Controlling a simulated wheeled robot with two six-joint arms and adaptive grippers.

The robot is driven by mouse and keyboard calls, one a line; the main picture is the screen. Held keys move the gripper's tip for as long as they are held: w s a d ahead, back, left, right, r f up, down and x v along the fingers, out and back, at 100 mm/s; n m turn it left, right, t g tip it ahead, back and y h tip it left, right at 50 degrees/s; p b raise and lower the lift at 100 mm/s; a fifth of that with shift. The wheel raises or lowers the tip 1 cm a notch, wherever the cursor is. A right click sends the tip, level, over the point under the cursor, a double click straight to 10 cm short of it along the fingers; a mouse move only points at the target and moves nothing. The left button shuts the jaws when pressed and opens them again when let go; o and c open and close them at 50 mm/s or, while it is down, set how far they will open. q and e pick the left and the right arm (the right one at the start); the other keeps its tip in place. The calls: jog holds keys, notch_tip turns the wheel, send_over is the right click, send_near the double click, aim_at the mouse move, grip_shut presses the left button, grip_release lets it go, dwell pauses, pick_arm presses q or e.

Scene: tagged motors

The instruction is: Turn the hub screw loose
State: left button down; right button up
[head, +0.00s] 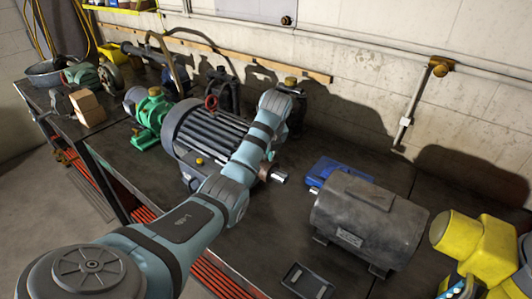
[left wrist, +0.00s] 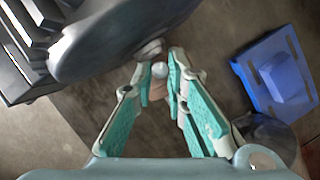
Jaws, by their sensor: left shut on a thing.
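The large grey finned motor (head: 205,135) lies on the dark bench, with a copper-brown hub (head: 265,171) around its silver shaft (head: 281,178). My left arm reaches over it, and the hand is mostly hidden behind my own arm in the head view. In the left wrist view my left gripper (left wrist: 161,72) has its teal-padded fingers on both sides of a small pale screw head (left wrist: 160,70) and is shut on it. The brown hub (left wrist: 159,91) shows between the fingers, partly hidden. The motor's round end (left wrist: 110,45) is close beside the fingertips. My right gripper is not in view.
A blue block (head: 335,172), also in the left wrist view (left wrist: 275,80), lies right of the shaft. A dark grey motor (head: 368,222), a yellow machine (head: 478,245) and a small black tray (head: 307,281) are farther right. A green pump (head: 152,117) stands left.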

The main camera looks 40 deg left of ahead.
pick_arm(q)
jog(key=n, duration=0.2)
jog(key=n+g, duration=0.1)
jog(key=n, duration=0.1)
jog(key=shift+w+d+g, duration=0.15)
jog(key=shift+w+g, duration=0.05)
jog(key=shift+g, duration=0.1)
jog(key=shift+w+n+g+b, duration=0.1)
jog(key=shift+n+g+b, duration=0.45)
jog(key=shift+n, duration=1.25)
jog(key=c, duration=1.6)
grip_release()
jog(key=v, duration=1.2)
jog(key=shift+w+d, duration=0.2)
